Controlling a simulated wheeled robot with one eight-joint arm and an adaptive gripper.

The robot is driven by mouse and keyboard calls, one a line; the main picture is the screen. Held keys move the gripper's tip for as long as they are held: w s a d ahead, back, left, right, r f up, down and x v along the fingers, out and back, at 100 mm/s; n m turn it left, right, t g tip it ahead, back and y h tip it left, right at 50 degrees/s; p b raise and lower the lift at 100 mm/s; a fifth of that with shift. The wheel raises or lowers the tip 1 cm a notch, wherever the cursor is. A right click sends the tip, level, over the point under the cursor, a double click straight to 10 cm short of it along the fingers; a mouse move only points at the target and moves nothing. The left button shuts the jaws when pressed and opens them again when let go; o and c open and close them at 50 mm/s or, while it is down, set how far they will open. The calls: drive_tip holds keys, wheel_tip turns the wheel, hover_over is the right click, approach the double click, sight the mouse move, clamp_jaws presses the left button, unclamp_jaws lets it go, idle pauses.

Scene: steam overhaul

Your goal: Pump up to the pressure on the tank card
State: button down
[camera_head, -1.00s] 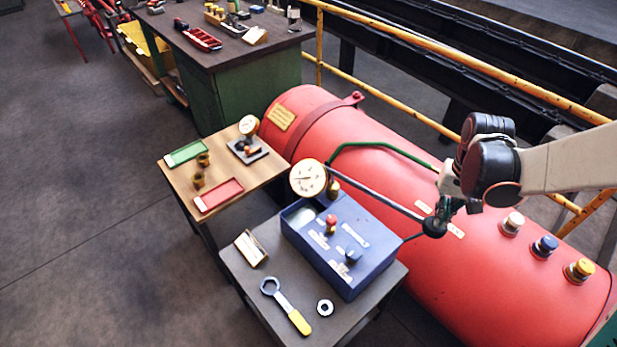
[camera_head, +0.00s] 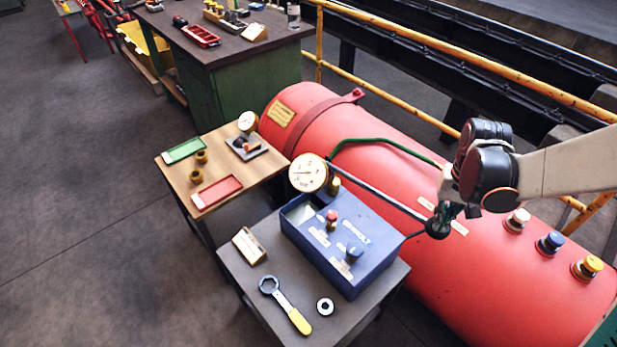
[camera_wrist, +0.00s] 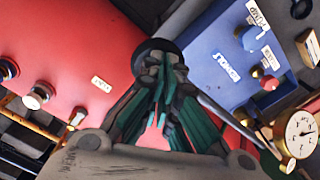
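The blue pump box (camera_head: 377,264) stands on a dark bench, with a red knob (camera_head: 331,216) and a blue knob (camera_head: 354,252) on top. A round white gauge (camera_head: 308,172) stands at its back; it also shows in the wrist view (camera_wrist: 299,133), its reading too small to tell. A grey lever (camera_head: 385,195) slopes to a black ball end (camera_head: 437,229). My gripper (camera_head: 444,214) is at this ball; in the wrist view its fingers (camera_wrist: 160,75) close around the black ball (camera_wrist: 165,45). A yellow card (camera_head: 282,113) is on the red tank (camera_head: 315,97); its writing is unreadable.
A ring spanner (camera_head: 286,303), a nut (camera_head: 325,306) and a card stand (camera_head: 249,246) are on the front bench. A wooden bench (camera_head: 222,163) holds green and red trays and a smaller gauge. Capped fittings (camera_head: 517,219) and a yellow rail (camera_head: 465,57) lie near my arm.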

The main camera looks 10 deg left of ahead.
drive_tip(key=shift+f+b, duration=3.65)
drive_tip(key=shift+f, duration=2.4)
wheel_tip(320, 180, up, 16)
drive_tip(key=p, duration=1.1)
drive_tip(key=shift+r, duration=0.15)
drive_tip(key=shift+f+b, duration=5.5)
drive_tip(key=shift+f, duration=2.7)
wheel_tip(320, 180, up, 16)
drive_tip(key=p, duration=1.1)
drive_tip(key=shift+r, duration=0.2)
